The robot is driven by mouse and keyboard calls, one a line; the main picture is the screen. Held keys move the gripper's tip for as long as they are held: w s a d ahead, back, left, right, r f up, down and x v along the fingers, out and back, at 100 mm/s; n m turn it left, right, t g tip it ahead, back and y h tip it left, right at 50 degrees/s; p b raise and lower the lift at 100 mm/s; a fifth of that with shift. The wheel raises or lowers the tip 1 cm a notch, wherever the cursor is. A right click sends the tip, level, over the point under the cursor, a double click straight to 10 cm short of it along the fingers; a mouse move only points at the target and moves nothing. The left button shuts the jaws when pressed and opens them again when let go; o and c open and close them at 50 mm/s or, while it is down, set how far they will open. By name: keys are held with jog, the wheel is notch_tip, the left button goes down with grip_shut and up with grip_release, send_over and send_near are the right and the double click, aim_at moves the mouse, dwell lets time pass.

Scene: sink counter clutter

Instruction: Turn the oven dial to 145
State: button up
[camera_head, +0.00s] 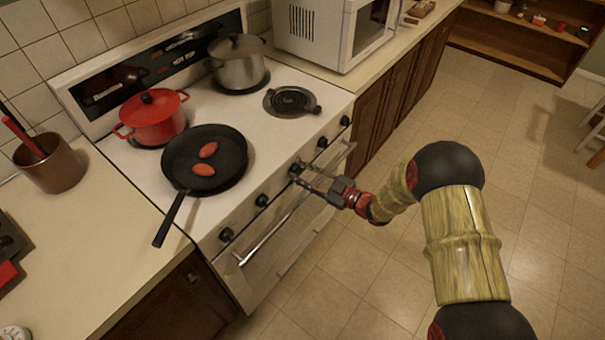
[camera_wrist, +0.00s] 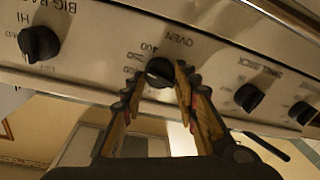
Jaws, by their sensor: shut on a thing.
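The oven dial (camera_wrist: 159,72) is a round black knob below the word OVEN on the stove's front panel. In the wrist view, my gripper (camera_wrist: 155,82) has one finger on each side of the dial, shut on it. In the head view, my gripper (camera_head: 300,172) reaches the middle of the stove front from the right and mostly hides the dial. Some printed numbers show around the dial, but its exact setting cannot be read.
Other black knobs sit on both sides, including a left knob (camera_wrist: 39,43) and a right knob (camera_wrist: 249,97). The oven handle (camera_head: 268,236) runs below the panel. A black pan (camera_head: 228,172) with red items, a red pot (camera_head: 152,118) and a steel pot (camera_head: 238,68) stand on the stovetop.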

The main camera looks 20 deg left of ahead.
jog(key=shift+n, duration=0.4)
jog(key=o, duration=1.1)
jog(key=shift+c, duration=0.2)
jog(key=shift+o, duration=0.5)
jog(key=v, duration=1.2)
jog(key=shift+o, duration=0.2)
jog(key=shift+r, duration=0.1)
